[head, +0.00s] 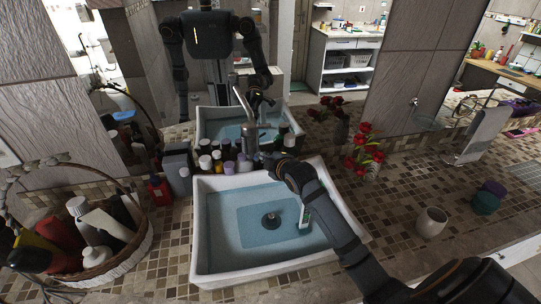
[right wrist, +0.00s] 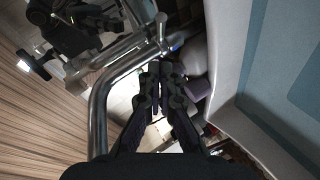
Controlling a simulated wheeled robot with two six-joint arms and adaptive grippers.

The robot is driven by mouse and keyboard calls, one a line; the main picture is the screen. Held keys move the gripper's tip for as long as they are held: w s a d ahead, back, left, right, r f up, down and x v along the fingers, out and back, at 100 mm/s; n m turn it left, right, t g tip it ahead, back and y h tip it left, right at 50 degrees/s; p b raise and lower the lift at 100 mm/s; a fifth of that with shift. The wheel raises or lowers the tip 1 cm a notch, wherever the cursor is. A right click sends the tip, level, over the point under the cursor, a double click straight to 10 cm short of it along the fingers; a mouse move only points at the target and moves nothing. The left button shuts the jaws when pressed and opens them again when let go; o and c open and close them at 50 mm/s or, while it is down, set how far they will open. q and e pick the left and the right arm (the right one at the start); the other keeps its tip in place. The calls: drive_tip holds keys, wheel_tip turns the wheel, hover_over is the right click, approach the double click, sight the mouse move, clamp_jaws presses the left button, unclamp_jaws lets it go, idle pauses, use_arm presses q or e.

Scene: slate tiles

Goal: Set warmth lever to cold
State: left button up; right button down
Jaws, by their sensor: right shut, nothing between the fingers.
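The chrome faucet (head: 250,132) stands at the back edge of the white sink (head: 207,262). In the right wrist view its thick bent pipe (right wrist: 98,115) fills the left side. A thin chrome lever (right wrist: 161,32) sits at the end of a side tube, just beyond my fingertips; I cannot tell whether it is the warmth lever or how it is set. My right gripper (head: 268,158) is at the sink's back rim, close to the faucet. In the right wrist view its fingers (right wrist: 160,72) are together and empty. Contact with the lever cannot be told. My left gripper is out of view.
Several small bottles (head: 205,163) crowd behind the sink. A wicker basket (head: 135,250) of bottles is at left. Red flowers (head: 365,145), a cup (head: 432,222) and a towel stand (head: 482,135) are at right. A mirror behind reflects me.

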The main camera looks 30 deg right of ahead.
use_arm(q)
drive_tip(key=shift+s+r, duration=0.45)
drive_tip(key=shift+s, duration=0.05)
use_arm(e)
drive_tip(key=d+f, duration=0.1)
drive_tip(key=w+d+f, duration=0.1)
drive_tip(key=shift+w+d, duration=0.25)
drive_tip(key=shift+d, duration=0.05)
use_arm(q)
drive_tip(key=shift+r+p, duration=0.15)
drive_tip(key=shift+p, duration=0.25)
use_arm(e)
drive_tip(key=shift+w+d, duration=0.15)
drive_tip(key=shift+d, duration=0.4)
drive_tip(key=shift+w+d, duration=0.4)
drive_tip(key=shift+d, duration=0.2)
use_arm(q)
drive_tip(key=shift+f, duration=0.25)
use_arm(e)
drive_tip(key=shift+w+d, duration=0.85)
drive_tip(key=shift+d, duration=0.05)
use_arm(q)
drive_tip(key=shift+b, duration=0.3)
use_arm(e)
drive_tip(key=shift+w, duration=0.1)
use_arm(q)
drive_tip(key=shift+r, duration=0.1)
